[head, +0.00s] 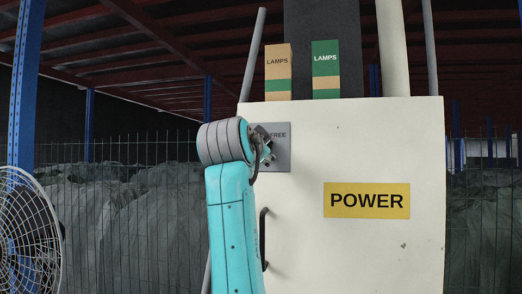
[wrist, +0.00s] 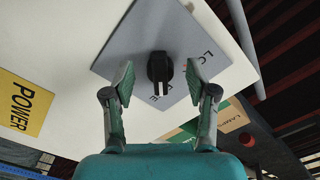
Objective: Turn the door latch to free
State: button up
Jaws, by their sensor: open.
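The door latch (wrist: 160,68) is a black knob with a short handle on a grey square plate (wrist: 130,38). In the wrist view its handle points down the picture. Letters of a label "FREE" show below and left of the knob, and "LO" to its right. My gripper (wrist: 160,82) is open, with one finger on each side of the knob and a visible gap to it on both sides. In the head view my wrist hides the knob; part of the plate (head: 282,158) with "FREE" shows beside my gripper (head: 266,148).
The plate is on a white cabinet door (head: 350,255) with a yellow "POWER" sign (head: 367,200) and a black handle (head: 263,240). Two "LAMPS" boxes, brown (head: 278,65) and green (head: 326,60), stand on top. A fan (head: 28,235) is at the left.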

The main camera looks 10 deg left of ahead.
jog(key=s, duration=1.1)
jog(key=shift+a, duration=0.2)
